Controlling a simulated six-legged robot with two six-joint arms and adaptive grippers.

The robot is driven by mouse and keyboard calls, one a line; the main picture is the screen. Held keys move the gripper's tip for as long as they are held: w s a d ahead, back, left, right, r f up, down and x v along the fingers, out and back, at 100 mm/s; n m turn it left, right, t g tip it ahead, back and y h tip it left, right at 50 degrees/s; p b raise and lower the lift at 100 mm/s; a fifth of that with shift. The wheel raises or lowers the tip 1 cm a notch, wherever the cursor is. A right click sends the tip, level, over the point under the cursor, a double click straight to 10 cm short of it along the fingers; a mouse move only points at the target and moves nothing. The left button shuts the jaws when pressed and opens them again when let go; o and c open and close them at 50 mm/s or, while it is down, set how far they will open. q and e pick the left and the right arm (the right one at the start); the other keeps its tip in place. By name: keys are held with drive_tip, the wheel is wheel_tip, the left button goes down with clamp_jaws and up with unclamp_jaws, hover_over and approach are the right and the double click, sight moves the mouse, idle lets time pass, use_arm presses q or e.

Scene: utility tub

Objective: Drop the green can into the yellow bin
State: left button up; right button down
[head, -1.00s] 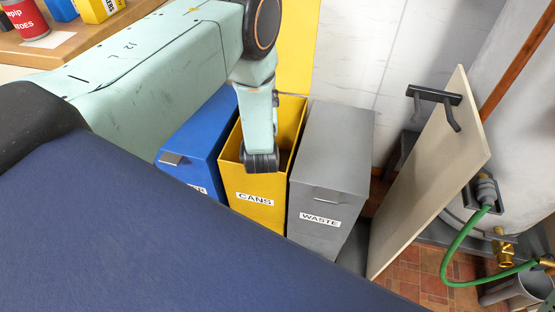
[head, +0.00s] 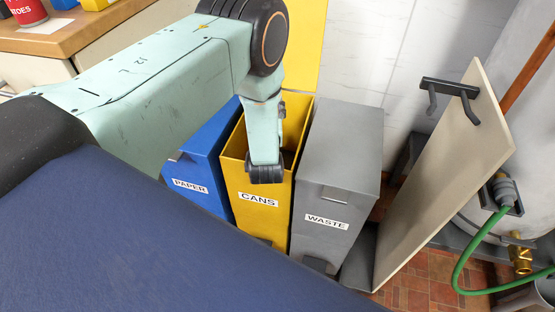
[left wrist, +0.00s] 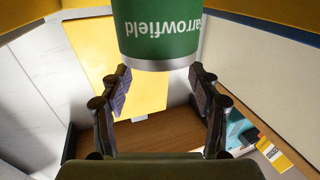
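The green can, lettered "arrowfield" upside down in the picture, shows large at the top of the left wrist view (left wrist: 160,28), with a silver rim. Contact at the tips is hard to see. In the head view my left gripper (head: 265,172) points down at the mouth of the yellow bin (head: 252,192), labelled CANS. The can is hidden there. My right gripper is not in view.
The blue PAPER bin (head: 200,165) stands close on the left of the yellow bin. The grey WASTE bin (head: 335,175) stands close on its right. A leaning board (head: 440,180), a green hose (head: 466,258) and a wooden counter (head: 70,40) are further out.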

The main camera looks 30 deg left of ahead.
use_arm(q)
drive_tip(key=shift+o, duration=1.4)
drive_tip(key=shift+r, duration=0.1)
wheel_tip(320, 180, up, 10)
wheel_tip(320, 180, down, 10)
drive_tip(key=shift+f, duration=0.25)
wheel_tip(320, 180, up, 2)
drive_tip(key=shift+r+p, duration=0.15)
drive_tip(key=shift+p, duration=0.8)
drive_tip(key=shift+r+p, duration=0.4)
drive_tip(key=shift+r, duration=0.35)
